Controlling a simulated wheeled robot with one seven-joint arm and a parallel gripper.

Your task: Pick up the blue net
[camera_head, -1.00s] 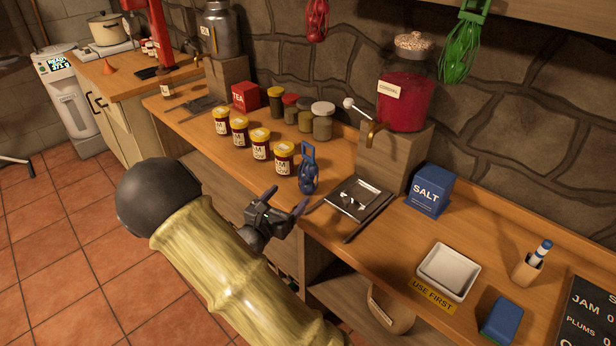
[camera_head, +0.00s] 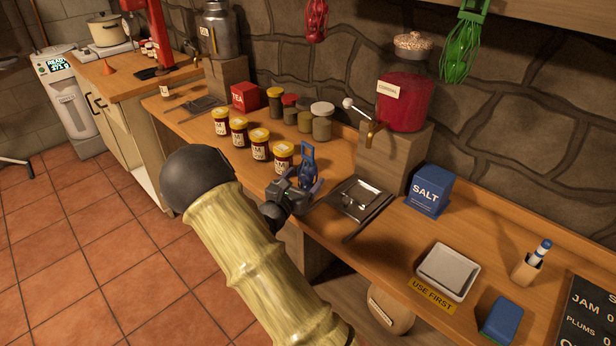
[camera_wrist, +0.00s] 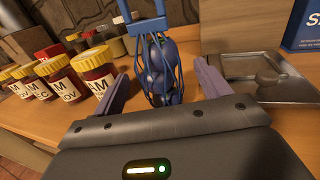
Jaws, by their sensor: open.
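The blue net (camera_head: 308,168) stands upright on the wooden counter, to the right of the jam jars. In the wrist view the blue net (camera_wrist: 158,72) holds dark round fruit and has a blue handle frame at its top. My gripper (camera_head: 302,186) is open, low over the counter edge. In the wrist view its two purple-grey fingers (camera_wrist: 162,92) are on either side of the net's lower part, with gaps visible. The net's base is partly hidden behind the gripper body.
Several yellow-lidded jam jars (camera_head: 260,144) stand just left of the net. A metal tray (camera_head: 358,200) lies close on the right, below the red cordial jar (camera_head: 403,103). A blue salt box (camera_head: 430,190) stands further right. Red (camera_head: 316,20) and green (camera_head: 464,45) nets hang above.

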